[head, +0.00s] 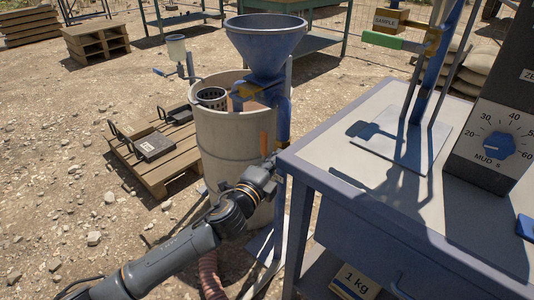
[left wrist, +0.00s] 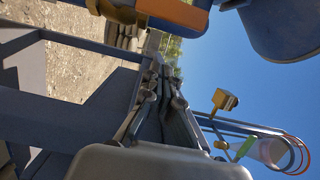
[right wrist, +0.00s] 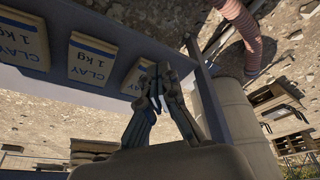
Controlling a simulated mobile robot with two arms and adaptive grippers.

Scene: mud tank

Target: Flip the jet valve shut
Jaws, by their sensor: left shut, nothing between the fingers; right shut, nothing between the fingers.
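The jet valve's orange lever (head: 263,145) hangs about upright against the side of the mud tank (head: 235,150), beside the blue pipe (head: 283,120) under the blue hopper (head: 266,45). My left gripper (head: 277,161) is just below and right of the lever, near the table corner. In the left wrist view the gripper (left wrist: 158,75) is shut and empty, and an orange part (left wrist: 175,12), apparently the lever, lies apart from its tips at the top edge. My right gripper (right wrist: 158,82) is shut and empty near the table's lower shelf, outside the head view.
The grey-topped table (head: 330,150) fills the right, carrying a stand and a mud dial box (head: 495,120). Clay bags (right wrist: 92,60) sit on its shelf. A ribbed hose (head: 210,275) runs low by the tank. A pallet (head: 160,178) with black-handled weights lies left of the tank.

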